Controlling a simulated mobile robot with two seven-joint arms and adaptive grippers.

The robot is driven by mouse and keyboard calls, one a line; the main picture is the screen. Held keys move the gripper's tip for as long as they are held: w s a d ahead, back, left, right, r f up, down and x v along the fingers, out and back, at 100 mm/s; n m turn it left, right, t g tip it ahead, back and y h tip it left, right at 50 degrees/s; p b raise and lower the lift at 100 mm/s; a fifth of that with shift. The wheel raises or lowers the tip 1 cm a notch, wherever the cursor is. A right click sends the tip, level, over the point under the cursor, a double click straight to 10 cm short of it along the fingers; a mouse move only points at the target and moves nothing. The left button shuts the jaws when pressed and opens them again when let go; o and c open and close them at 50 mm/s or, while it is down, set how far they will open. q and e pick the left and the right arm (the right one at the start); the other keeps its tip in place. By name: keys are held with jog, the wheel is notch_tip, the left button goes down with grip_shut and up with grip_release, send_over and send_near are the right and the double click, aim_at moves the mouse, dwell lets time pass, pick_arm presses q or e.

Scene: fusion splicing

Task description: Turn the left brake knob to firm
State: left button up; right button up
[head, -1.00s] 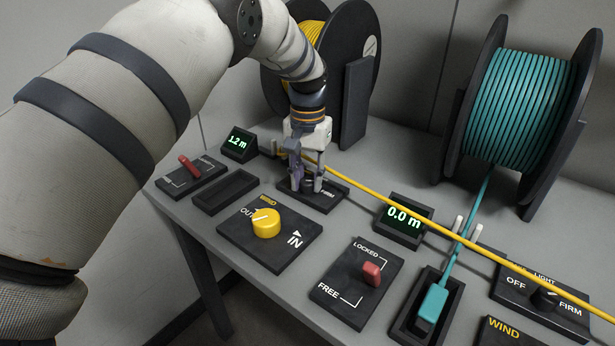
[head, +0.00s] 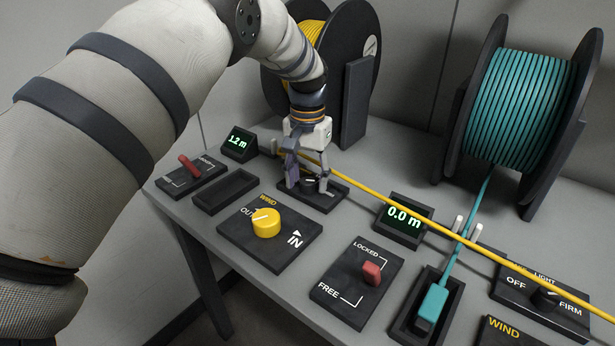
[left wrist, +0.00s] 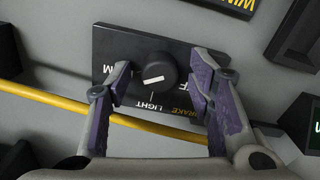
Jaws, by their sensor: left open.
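The left brake knob (left wrist: 155,72) is a black round knob with a white pointer line, on the dark brake panel (left wrist: 112,48). In the wrist view the labels are upside down: LIGHT below the knob, OFF right, and the end of FIRM left. The pointer line lies nearly along the OFF–FIRM direction; I cannot tell surely which end points. My left gripper (head: 308,188) is open over the panel, and it also shows in the left wrist view (left wrist: 170,78). Its fingers stand on either side of the knob, apart from it. My right gripper is not in view.
A yellow fibre (head: 400,208) runs from its reel (head: 306,32) past the gripper, close to the fingers. The yellow wind knob (head: 266,222), red lock lever (head: 371,273) and 0.0 m display (head: 403,218) stand nearby. A teal reel (head: 520,105) stands right.

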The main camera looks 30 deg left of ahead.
aim_at(307, 180)
pick_arm(q)
notch_tip(307, 180, up, 12)
dwell(0.3)
